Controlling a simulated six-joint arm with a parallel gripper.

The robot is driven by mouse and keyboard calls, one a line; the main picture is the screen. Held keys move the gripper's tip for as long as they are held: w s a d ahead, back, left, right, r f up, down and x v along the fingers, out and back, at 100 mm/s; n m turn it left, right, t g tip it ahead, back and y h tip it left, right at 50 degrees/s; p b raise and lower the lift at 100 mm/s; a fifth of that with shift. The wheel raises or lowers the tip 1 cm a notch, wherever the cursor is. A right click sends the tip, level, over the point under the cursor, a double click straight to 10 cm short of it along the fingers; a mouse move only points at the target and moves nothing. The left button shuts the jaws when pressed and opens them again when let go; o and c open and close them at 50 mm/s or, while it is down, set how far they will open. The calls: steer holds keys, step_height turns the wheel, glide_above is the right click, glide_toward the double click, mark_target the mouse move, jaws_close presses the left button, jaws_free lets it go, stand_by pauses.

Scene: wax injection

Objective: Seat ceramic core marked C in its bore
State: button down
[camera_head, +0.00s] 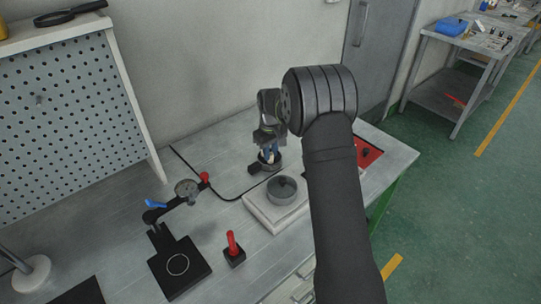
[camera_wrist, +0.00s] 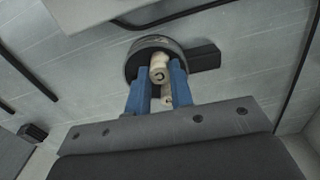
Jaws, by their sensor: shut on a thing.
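A pale ceramic core with a dark mark that looks like a C (camera_wrist: 159,75) is between the blue fingertips of my gripper (camera_wrist: 160,70) in the wrist view. A second pale piece (camera_wrist: 167,97) shows between the fingers, closer to the camera; I cannot tell whether it is separate. My gripper is shut on the core, with its tips at a dark round cup (camera_wrist: 143,45). In the head view my gripper (camera_head: 268,154) points down at this cup, which largely hides behind it. A grey round mould (camera_head: 282,188) sits on a pale block; its bore is not clear.
The pale block (camera_head: 262,213) stands just in front of the cup. A dial gauge stand (camera_head: 180,262) and a red-handled tool (camera_head: 233,250) are to the left. A red panel (camera_head: 368,153) lies right, behind my arm. A black cable crosses the table.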

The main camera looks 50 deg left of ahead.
steer(key=r, duration=0.4)
steer(key=shift+w+d+r, duration=0.2)
steer(key=shift+d, duration=0.1)
steer(key=w+d+r, duration=0.5)
steer(key=d+r, duration=0.1)
steer(key=d, duration=0.4)
steer(key=w+d, duration=0.8)
steer(key=d, duration=0.4)
steer(key=w+d, duration=0.7)
steer(key=d, duration=0.4)
steer(key=shift+n, duration=0.3)
steer(key=shift+s+a+f, duration=0.1)
steer(key=shift+a+f, duration=2.5)
steer(key=shift+a, duration=0.2)
steer(key=shift+s+a+f, duration=0.1)
steer(key=shift+a+f, duration=2.5)
steer(key=shift+a, duration=0.15)
steer(key=shift+f, duration=0.1)
steer(key=c, duration=1.3)
jaws_free()
